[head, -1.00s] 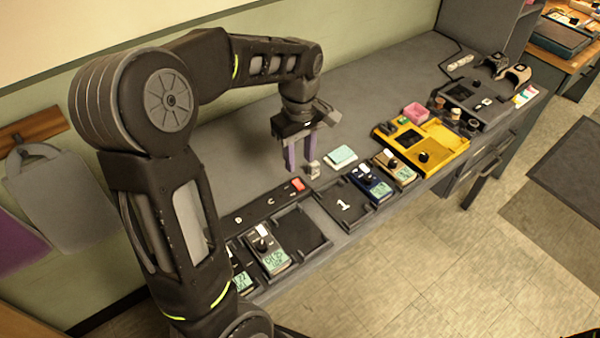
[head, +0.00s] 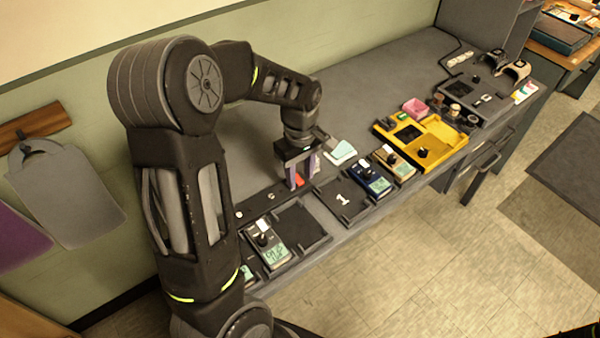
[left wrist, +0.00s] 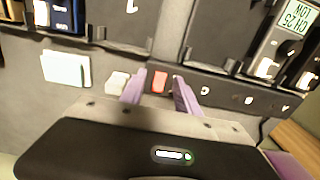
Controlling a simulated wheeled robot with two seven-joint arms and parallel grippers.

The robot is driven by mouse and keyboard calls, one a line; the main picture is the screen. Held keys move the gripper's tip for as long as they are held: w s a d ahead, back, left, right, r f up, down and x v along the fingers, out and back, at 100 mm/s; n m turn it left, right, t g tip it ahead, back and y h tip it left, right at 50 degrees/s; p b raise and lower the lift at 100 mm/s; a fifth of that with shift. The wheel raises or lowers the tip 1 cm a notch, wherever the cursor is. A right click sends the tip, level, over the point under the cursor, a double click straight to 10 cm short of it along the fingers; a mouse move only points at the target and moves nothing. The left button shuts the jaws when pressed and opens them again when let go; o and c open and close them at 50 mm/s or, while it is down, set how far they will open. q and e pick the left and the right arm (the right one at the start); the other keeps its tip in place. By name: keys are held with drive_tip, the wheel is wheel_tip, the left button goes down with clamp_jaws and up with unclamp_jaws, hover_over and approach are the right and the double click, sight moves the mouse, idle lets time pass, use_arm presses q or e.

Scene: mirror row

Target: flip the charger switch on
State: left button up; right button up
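The charger is a dark strip (head: 256,204) with lettered bays along the front of the grey bench. Its red switch (head: 299,181) sits at the strip's right end, partly hidden by my fingers in the head view. The left wrist view shows the red switch (left wrist: 160,82) between the two purple fingertips. My left gripper (head: 301,176) is open, its fingers pointing down at the switch with a gap on each side. Whether a finger touches it I cannot tell. My right gripper is not in view.
A small pale block (left wrist: 117,83) lies close beside one finger. A pale mint pad (head: 342,151) lies behind it. Handheld units stand in the front bays, such as a grey one (head: 268,245) and a blue one (head: 371,179). A yellow tray (head: 440,133) lies further right.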

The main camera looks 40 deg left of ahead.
use_arm(q)
clamp_jaws()
idle(0.4)
